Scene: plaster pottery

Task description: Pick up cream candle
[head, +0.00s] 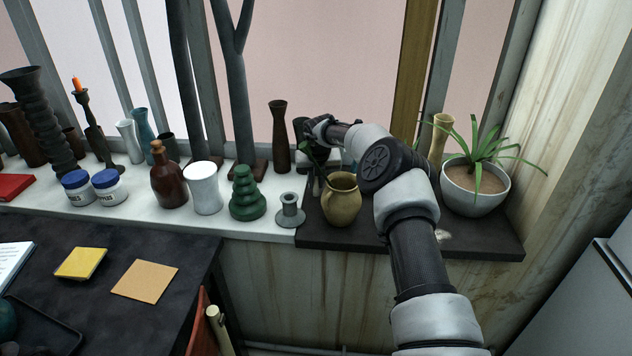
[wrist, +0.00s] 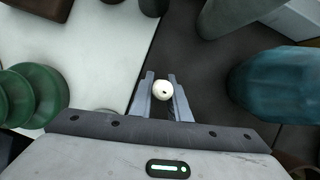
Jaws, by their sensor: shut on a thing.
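The cream candle (wrist: 163,90) shows end-on in the wrist view as a small round pale top with a dark dot at its middle. My gripper (wrist: 161,97) is shut on it, with one grey finger on either side. My arm reaches in from the right there, and the fingers are small and dark. I cannot tell whether the candle's base touches the dark board.
The tan jug (head: 342,200) stands close to my wrist, with a grey candlestick (head: 290,211) and green stacked vase (head: 247,194) to its left. A potted plant (head: 475,188) is at right. A teal vessel (wrist: 276,86) is right of my fingers.

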